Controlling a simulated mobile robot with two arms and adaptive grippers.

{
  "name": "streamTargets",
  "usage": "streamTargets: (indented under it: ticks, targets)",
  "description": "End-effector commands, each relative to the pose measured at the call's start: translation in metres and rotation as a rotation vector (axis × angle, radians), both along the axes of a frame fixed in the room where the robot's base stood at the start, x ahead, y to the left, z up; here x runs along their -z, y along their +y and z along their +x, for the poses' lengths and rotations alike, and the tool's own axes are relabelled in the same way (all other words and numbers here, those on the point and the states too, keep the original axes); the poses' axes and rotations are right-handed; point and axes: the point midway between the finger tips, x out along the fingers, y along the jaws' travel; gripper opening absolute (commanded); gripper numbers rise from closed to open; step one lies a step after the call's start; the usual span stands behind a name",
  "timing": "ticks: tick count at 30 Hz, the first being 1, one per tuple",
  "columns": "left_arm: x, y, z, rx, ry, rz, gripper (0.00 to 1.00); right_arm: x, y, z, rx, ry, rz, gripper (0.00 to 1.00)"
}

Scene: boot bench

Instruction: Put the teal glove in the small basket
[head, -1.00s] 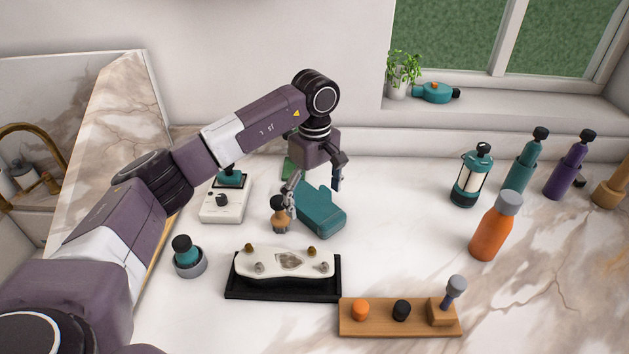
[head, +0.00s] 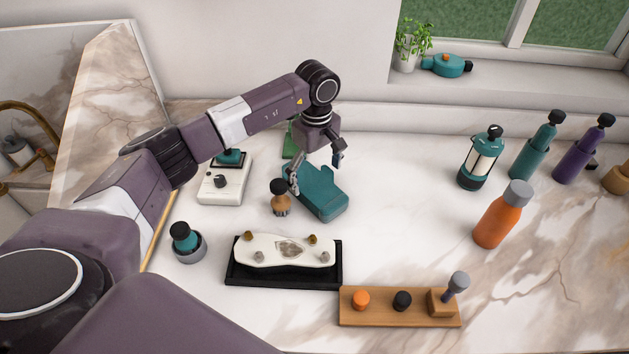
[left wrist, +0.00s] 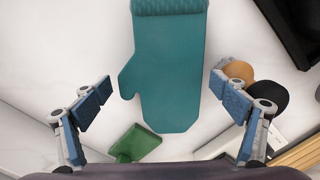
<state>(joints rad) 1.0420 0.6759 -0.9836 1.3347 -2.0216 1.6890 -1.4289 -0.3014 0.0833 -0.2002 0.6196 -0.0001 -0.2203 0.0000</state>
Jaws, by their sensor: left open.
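The teal glove (head: 322,195) lies flat on the marble counter, behind the black tray. In the left wrist view the glove (left wrist: 165,70) fills the middle, its cuff at the top edge and its thumb to the left. My left gripper (head: 316,174) is open and empty above the glove. In the wrist view its two fingers (left wrist: 162,98) stand apart on either side of the glove, with none of it gripped. I cannot make out a small basket in these views. My right gripper is not in view.
A brush with a wooden body and dark knob (head: 280,197) stands close left of the glove. A green item (left wrist: 136,143) lies near the fingertips. The black tray (head: 284,283) and wooden board (head: 385,318) are in front. Counter right of the glove is clear up to the orange bottle (head: 497,222).

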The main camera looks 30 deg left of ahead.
Motion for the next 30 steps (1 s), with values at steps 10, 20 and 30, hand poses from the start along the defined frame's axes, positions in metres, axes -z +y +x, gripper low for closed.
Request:
streamTargets:
  ticks: [10,20,30]
  targets:
    - [0.021,0.000,0.001,0.000,-0.001,0.000,0.90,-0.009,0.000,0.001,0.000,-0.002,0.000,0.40]
    - [0.021,0.000,0.000,0.000,-0.001,0.000,0.64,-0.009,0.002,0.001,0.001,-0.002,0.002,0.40]
    - [0.018,0.000,0.001,-0.001,-0.002,0.000,0.53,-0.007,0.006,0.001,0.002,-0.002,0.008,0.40]
